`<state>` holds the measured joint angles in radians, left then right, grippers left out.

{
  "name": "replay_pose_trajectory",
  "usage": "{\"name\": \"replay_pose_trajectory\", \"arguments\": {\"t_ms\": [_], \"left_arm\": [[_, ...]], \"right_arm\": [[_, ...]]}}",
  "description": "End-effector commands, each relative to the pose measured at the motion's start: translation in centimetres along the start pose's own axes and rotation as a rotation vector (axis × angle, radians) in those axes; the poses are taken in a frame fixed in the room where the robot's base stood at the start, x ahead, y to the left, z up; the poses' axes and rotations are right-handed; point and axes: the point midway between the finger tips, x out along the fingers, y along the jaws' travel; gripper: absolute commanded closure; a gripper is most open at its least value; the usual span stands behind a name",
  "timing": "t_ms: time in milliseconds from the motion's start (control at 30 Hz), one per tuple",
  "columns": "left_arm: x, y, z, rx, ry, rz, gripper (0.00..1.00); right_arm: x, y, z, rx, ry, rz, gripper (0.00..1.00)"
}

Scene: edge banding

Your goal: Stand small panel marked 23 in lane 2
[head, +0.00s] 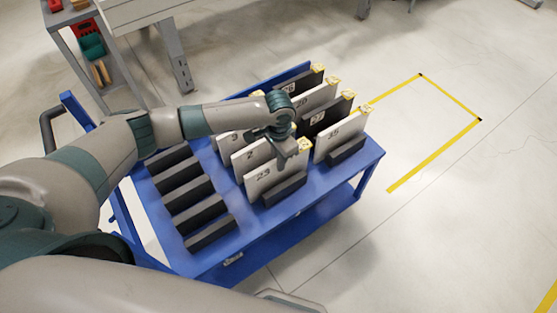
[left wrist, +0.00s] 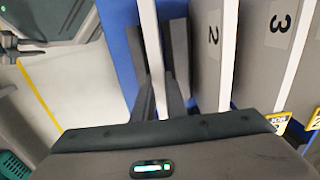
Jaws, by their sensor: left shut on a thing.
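The panel marked 23 (head: 258,184) is light and stands upright in the front slot of the middle row on the blue cart, behind a dark block (head: 285,190). My left gripper (head: 284,156) is shut on its upper edge, near the right end. In the left wrist view the panel (left wrist: 152,45) shows as a thin white edge running down between the fingers. Its bottom edge is hidden, so I cannot tell how it is seated. No lane numbers can be read. My right gripper (left wrist: 30,46) seems to show at the left wrist view's upper left, its jaws unclear.
The panels marked 2 (left wrist: 208,60) and 3 (left wrist: 265,50) stand close beside it. Panels 35 (head: 327,140), 27 (head: 318,119) and others fill the right row. The left row's dark blocks (head: 190,193) hold no panels. A grey bench (head: 130,14) stands behind the blue cart (head: 222,252).

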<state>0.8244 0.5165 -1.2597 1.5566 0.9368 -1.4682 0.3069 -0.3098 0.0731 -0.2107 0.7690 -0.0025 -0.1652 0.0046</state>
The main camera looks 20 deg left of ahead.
Motion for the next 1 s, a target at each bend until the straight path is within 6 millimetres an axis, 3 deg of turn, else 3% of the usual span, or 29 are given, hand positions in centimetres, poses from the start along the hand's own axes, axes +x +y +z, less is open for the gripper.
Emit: {"name": "replay_pose_trajectory", "arguments": {"t_ms": [233, 267, 333, 767, 1000], "left_arm": [[0.2, 0.0, 0.0, -0.001, 0.000, 0.000, 1.00], [0.2, 0.0, 0.0, -0.001, 0.000, 0.000, 0.84], [0.2, 0.0, 0.0, -0.001, 0.000, 0.000, 0.70], [-0.2, 0.0, 0.0, 0.000, 0.000, -0.001, 0.70], [-2.6, -0.1, 0.0, -0.001, 0.002, -0.001, 0.70]], "right_arm": [[-0.1, 0.0, -0.1, 0.000, 0.003, 0.000, 0.69], [-0.1, 0.0, 0.0, 0.000, 0.003, 0.000, 0.69], [-0.1, -0.1, 0.0, 0.001, 0.003, -0.001, 0.69], [-0.2, -0.2, 0.7, 0.001, -0.003, -0.002, 0.69], [0.2, -0.3, -0.3, 0.001, 0.022, -0.003, 0.69]]}}
